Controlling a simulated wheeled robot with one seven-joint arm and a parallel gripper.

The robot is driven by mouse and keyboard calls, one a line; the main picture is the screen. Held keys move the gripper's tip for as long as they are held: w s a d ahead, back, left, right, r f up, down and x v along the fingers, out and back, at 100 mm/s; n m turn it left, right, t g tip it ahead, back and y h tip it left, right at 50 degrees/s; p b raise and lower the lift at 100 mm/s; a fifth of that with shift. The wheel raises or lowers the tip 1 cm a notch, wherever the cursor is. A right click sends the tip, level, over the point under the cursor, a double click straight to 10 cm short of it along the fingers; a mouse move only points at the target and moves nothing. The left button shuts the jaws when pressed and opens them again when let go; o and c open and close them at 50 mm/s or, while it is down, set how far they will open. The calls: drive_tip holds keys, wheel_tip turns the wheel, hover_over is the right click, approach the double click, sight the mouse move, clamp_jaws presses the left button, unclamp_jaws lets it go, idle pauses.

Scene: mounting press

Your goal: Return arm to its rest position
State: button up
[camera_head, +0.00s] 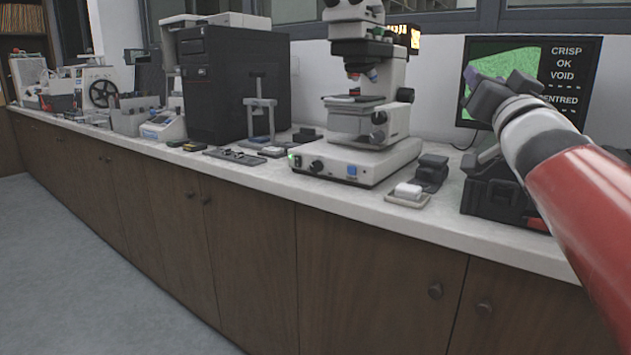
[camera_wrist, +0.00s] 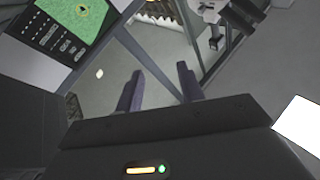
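My arm (camera_head: 590,200), red with a grey and white wrist, reaches in from the right side of the head view. It is raised above the counter, in front of the monitor. My gripper (camera_head: 472,78) is dark, with a purplish fingertip showing, and it covers part of the screen. In the wrist view its two fingers (camera_wrist: 158,82) stand apart with nothing between them. My gripper is open and empty, and I see it touching nothing.
The monitor (camera_head: 570,62) stands behind my gripper. A microscope (camera_head: 345,160) is to its left on the counter (camera_head: 440,225). A black case (camera_head: 490,195) sits below my wrist. A small pad with a white block (camera_head: 408,190) lies near the counter edge. The floor (camera_head: 60,270) in front is clear.

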drive_tip(key=s+a+f+g, duration=0.1)
drive_tip(key=s+f+g, duration=0.2)
drive_tip(key=f, duration=0.5)
drive_tip(key=s+a+f+g+h, duration=0.1)
drive_tip(key=s+a+f+g, duration=0.15)
drive_tip(key=f, duration=0.55)
drive_tip(key=s+a+f+g, duration=0.1)
drive_tip(key=s+f+g, duration=0.3)
drive_tip(key=f, duration=0.4)
drive_tip(key=s+a+f+n+g+y, duration=0.1)
drive_tip(key=s+a+f+n+g, duration=0.1)
drive_tip(key=s+f, duration=0.5)
drive_tip(key=s+a+f+n+g+y, duration=0.2)
drive_tip(key=s+a+f+g, duration=0.2)
drive_tip(key=f, duration=0.5)
drive_tip(key=s+g, duration=0.1)
drive_tip(key=s, duration=0.1)
drive_tip(key=shift+s+a+f, duration=0.3)
drive_tip(key=shift+s+f, duration=0.1)
